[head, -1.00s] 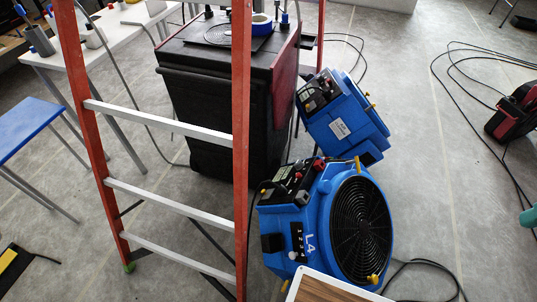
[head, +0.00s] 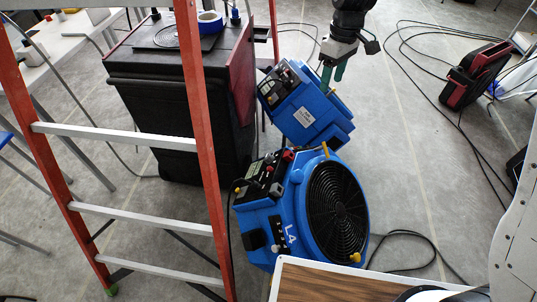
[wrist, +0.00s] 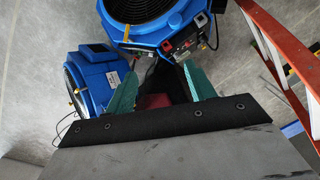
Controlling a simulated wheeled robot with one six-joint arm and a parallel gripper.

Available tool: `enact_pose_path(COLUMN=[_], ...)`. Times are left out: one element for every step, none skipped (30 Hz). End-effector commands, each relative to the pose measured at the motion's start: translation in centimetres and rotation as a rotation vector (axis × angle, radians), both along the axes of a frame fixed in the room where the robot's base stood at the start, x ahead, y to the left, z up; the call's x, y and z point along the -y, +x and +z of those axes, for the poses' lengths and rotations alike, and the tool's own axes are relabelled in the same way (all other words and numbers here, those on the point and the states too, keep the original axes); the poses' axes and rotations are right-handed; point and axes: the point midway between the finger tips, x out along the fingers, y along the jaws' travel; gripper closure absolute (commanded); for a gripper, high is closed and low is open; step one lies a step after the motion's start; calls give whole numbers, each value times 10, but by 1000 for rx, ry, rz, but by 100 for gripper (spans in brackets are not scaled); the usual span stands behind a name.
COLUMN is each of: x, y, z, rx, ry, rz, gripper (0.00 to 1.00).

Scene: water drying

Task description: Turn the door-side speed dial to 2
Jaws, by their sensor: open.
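Two blue fan units stand on the floor. The nearer fan (head: 284,232), marked L4, has a round black grille and a control panel (head: 262,178) with a red knob on its top left. The farther fan (head: 308,115) stands behind it with a dark panel (head: 278,82). I cannot tell which is door-side, and dial settings are too small to read. My gripper (head: 332,80), with green fingers, is open and empty, seen above the farther fan's back right. In the wrist view, the open fingers (wrist: 160,72) have one fan (wrist: 96,84) to the left and another (wrist: 140,22) above.
An orange ladder (head: 203,145) stands at the left, in front of a black cabinet (head: 150,110). A wood-topped surface (head: 325,285) is at the bottom. Cables cross the floor, and a red-black case (head: 477,75) lies at the right.

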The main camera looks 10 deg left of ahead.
Motion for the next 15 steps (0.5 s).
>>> enact_pose_path(x=[-20,-30,-44,-55,-65,-79,-89,-99,-111,-120,-128,-138,-144,-150,-156], y=[10,16,22,27,30,34,36,37,38,38,37,36,35,33,31], z=[-28,-43,-63,-79,-95,-117,-134,-151,-173,-189,-205,-225,-239,-252,-267], rx=[-16,-21,-29,-33,-39,-46,-52,-57,-63,-68,-73,-78,-82,-84,-88], ry=[-1,1,2,5,6,8,10,11,14,17,18,20,21,23,25], rz=[55,87,132,165,198,242,273,306,346,376,404,438,462,485,510], gripper=[46,46,46,46,46,46,46,46,46,46,46,46,46,46,46])
